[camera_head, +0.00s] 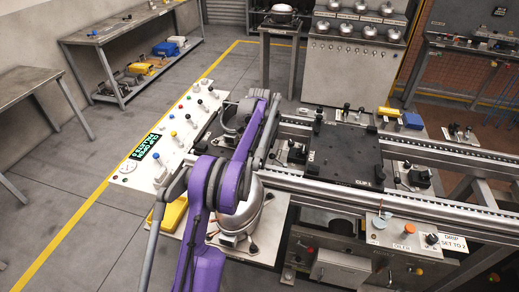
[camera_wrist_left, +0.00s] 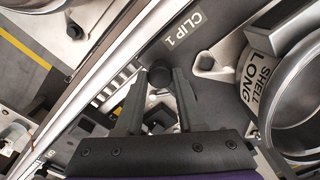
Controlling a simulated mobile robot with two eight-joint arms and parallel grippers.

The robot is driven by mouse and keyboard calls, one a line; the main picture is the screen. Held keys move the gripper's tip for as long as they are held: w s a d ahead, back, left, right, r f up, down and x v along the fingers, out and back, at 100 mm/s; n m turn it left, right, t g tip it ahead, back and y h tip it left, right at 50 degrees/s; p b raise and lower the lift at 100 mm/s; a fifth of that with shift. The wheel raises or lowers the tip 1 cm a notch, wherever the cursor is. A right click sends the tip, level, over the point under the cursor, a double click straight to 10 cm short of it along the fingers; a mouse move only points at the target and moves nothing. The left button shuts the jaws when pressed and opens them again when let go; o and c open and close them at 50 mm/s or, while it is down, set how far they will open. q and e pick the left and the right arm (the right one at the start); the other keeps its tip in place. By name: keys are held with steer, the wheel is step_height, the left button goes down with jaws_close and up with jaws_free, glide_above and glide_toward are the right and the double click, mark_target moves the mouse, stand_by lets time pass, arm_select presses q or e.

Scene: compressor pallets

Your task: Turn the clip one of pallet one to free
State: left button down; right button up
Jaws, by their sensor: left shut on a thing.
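In the left wrist view my left gripper (camera_wrist_left: 160,82) is shut on the black knob (camera_wrist_left: 160,73) of a clip, with one finger on each side of it. The clip sits beside a dark plate, the pallet (camera_wrist_left: 215,22), which bears the label "CLIP 1" (camera_wrist_left: 183,29). The clip's lower part is partly hidden by the fingers. In the head view my purple left arm hides the gripper and this clip. Another dark pallet (camera_head: 343,150), also labelled "CLIP 1", lies on the rails to the right. My right gripper is not in view.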

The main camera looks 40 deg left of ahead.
mark_target(259, 151)
arm_select(q)
steer(key=c, duration=0.5)
jaws_free()
step_height(259, 151, up, 11)
steer(key=shift+f+p, duration=0.1)
steer(key=shift+p, duration=0.35)
